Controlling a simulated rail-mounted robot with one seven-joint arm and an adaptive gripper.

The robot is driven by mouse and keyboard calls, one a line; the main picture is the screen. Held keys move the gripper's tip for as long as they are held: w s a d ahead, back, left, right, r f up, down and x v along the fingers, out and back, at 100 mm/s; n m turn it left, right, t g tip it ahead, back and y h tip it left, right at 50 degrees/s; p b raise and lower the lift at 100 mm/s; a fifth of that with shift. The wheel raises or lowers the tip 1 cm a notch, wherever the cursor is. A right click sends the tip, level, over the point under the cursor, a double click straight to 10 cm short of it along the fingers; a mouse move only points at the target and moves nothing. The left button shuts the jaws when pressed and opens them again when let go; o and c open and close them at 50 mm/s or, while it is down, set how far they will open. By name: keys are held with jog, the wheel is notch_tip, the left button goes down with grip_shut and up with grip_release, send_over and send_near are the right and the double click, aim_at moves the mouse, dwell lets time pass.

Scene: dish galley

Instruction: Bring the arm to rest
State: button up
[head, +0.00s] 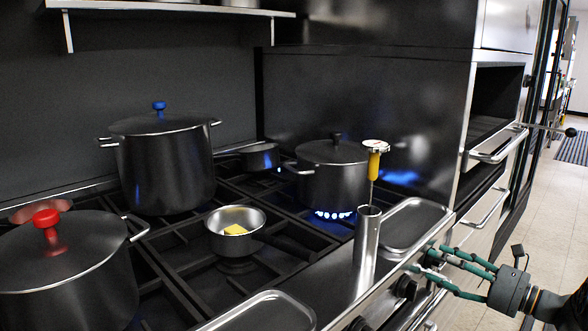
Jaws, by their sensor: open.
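My gripper (428,264) is at the lower right in the head view, with green fingers pointing left. It is open, and I see nothing between its fingers. It is in front of the stove's front edge, close to the control knobs and the metal rail. I cannot tell whether a fingertip touches the front. Part of my arm shows at the right edge of the picture.
On the stove stand a red-knobbed pot (70,275), a blue-knobbed pot (165,170), a small pan (237,222) with a yellow piece, and a pot (333,180) over a blue flame. A metal cylinder (366,250) and tray (408,226) line the edge. Floor (560,200) is clear at right.

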jog(key=s+d+m+p, duration=0.2)
jog(key=s+d, duration=0.5)
jog(key=shift+s+d+m, duration=0.2)
jog(key=shift+m, duration=0.1)
jog(key=shift+r, duration=0.1)
